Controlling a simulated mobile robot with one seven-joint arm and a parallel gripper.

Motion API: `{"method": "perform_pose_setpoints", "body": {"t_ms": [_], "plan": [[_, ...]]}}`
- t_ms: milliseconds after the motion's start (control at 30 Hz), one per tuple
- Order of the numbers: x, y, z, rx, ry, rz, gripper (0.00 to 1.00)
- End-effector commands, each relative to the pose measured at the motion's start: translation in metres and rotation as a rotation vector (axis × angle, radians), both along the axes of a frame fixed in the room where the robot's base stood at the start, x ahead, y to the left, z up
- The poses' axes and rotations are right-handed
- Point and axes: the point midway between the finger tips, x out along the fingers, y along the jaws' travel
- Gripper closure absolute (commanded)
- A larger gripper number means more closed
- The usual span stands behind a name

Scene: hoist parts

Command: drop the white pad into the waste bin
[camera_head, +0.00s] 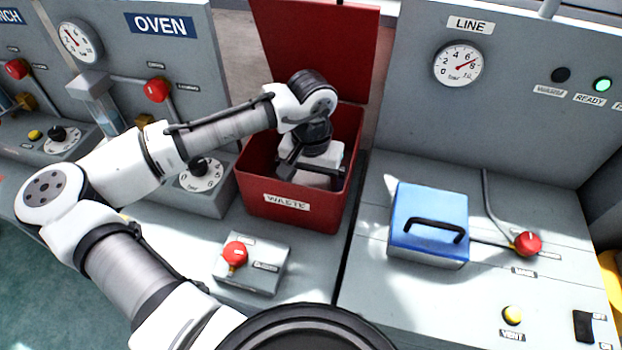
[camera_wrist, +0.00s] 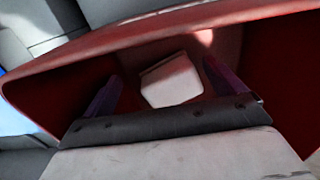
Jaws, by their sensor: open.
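The red waste bin (camera_head: 290,206), labelled WASTE, stands open with its red lid raised behind it. My gripper (camera_head: 313,174) points down into the bin's mouth, with its fingers spread apart. In the wrist view the white pad (camera_wrist: 171,81) lies inside the bin, tilted in the picture, between my two dark fingers. Gaps show between the pad and both fingers. The red bin wall (camera_wrist: 45,85) surrounds them. In the head view my gripper hides much of the bin's inside, and I cannot clearly tell pad from hand there.
A grey box with a red knob (camera_head: 235,254) stands in front of the bin. A blue box with a black handle (camera_head: 429,215) sits to the right on the LINE bench. The OVEN panel (camera_head: 165,60) is to the left. The bin's rim is close around my gripper.

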Motion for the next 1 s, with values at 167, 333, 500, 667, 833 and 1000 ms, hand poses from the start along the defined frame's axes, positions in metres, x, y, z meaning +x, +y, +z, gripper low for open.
{"method": "perform_pose_setpoints", "body": {"t_ms": [167, 333, 500, 667, 833, 1000], "plan": [[0.000, 0.001, 0.008, 0.002, -0.001, 0.000, 0.05], [0.001, 0.000, 0.033, 0.000, -0.003, 0.001, 0.05], [0.002, -0.001, 0.073, -0.001, -0.003, 0.000, 0.05], [0.002, -0.001, 0.105, -0.001, -0.002, -0.001, 0.05], [0.002, -0.001, 0.126, 0.000, -0.001, 0.000, 0.05], [0.002, 0.000, 0.132, 0.001, 0.001, 0.000, 0.05]]}}
